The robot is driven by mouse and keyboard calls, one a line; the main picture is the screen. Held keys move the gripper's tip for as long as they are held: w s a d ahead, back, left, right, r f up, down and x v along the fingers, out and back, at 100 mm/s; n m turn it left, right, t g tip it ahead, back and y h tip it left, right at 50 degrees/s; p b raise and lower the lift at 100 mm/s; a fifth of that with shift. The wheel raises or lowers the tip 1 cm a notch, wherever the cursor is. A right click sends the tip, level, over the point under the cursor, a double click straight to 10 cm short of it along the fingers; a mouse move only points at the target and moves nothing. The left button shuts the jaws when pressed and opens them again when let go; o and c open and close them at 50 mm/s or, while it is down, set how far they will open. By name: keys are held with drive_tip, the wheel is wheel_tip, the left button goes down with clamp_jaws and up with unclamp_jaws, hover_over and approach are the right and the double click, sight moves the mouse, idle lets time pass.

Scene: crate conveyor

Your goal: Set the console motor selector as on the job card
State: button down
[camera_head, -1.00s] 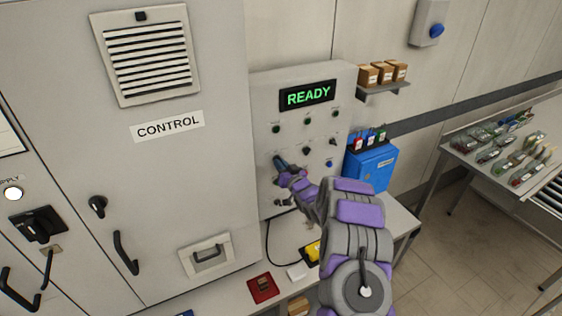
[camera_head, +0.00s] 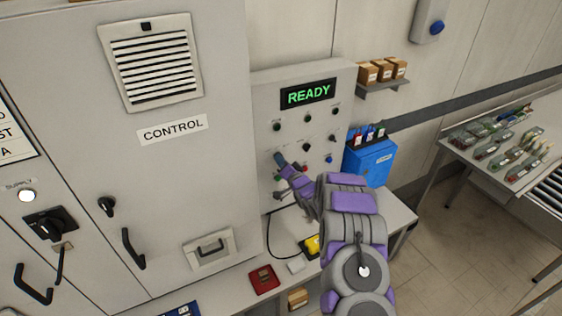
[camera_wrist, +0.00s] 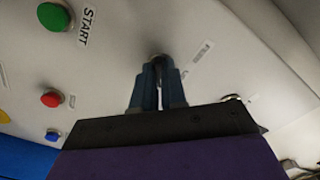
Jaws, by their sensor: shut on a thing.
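The console (camera_head: 345,90) is a grey panel with a lit green READY display (camera_head: 308,95) and several small knobs and buttons. My gripper (camera_head: 281,160) is at the lower left part of the panel. In the wrist view my gripper (camera_wrist: 158,75) is shut on a small knob (camera_wrist: 158,58) on the panel face; its label beside it is too blurred to read. I take this knob to be the motor selector, but its setting is hidden by the fingers. The job card (camera_head: 12,135) may be the partly cut-off white sheet at the left edge; only letter fragments show.
A green START button (camera_wrist: 54,17), a red button (camera_wrist: 51,99) and a blue button (camera_wrist: 53,135) lie left of my fingers. The CONTROL cabinet (camera_head: 190,90) stands left of the console. A blue box (camera_head: 368,165) stands to its right on the bench.

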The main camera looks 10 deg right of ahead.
drive_tip(key=shift+d+f, duration=0.1)
idle(0.3)
drive_tip(key=c, duration=1.2)
unclamp_jaws()
drive_tip(key=v, duration=1.7)
drive_tip(key=shift+s+d, duration=0.15)
